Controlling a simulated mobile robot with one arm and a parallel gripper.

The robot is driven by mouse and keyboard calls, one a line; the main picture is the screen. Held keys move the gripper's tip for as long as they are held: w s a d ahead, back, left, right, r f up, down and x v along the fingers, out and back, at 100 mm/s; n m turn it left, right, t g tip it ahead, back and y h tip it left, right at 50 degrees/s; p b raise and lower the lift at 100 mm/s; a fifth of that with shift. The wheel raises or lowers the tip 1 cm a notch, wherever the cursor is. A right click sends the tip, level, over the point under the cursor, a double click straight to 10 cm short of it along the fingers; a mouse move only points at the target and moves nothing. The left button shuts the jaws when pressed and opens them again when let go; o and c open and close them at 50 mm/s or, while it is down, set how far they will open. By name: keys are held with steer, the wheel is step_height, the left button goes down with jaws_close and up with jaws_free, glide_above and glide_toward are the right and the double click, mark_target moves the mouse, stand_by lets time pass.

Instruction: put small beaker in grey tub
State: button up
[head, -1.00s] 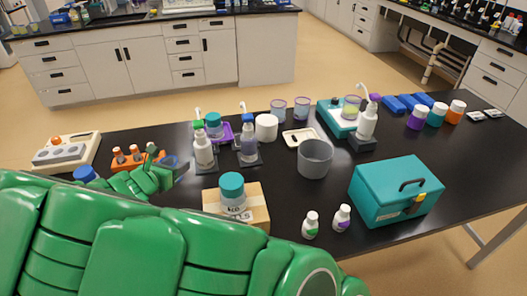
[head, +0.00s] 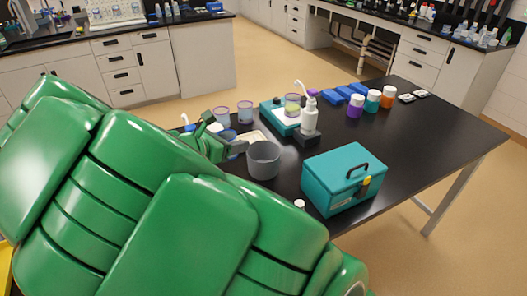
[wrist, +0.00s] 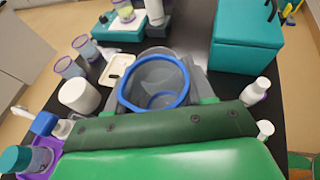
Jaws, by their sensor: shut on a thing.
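The small beaker is clear with a blue rim; it shows in the wrist view (wrist: 152,108) between my gripper's fingers, and partly in the head view (head: 229,134). My gripper (head: 231,146) is shut on it. In the head view the beaker is just left of the grey tub (head: 264,161), which stands open on the black bench. In the wrist view the tub lies beyond the beaker and is largely hidden by it. I cannot tell how high the beaker is above the bench.
A teal toolbox (head: 344,180) stands right of the tub. A pump bottle (head: 310,118) on a dark stand and a teal scale (head: 279,115) are behind it. A white tray (wrist: 117,70) and a white jar (wrist: 79,96) are on the left. The right side of the bench (head: 440,130) is clear.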

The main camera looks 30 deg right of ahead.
steer(key=s+d+r+m+g, duration=0.2)
steer(key=s+d+m+g, duration=0.15)
steer(key=s+d, duration=0.55)
steer(key=w+d+f, duration=0.3)
steer(key=w+f, duration=0.3)
steer(key=w, duration=0.1)
steer(key=w+d+f, duration=0.3)
steer(key=w+f, duration=0.3)
steer(key=w, duration=0.1)
steer(key=shift+f+h, duration=0.3)
steer(key=shift+h, duration=0.1)
steer(key=shift+f+g, duration=0.25)
steer(key=shift+f, duration=0.35)
steer(key=o, duration=1)
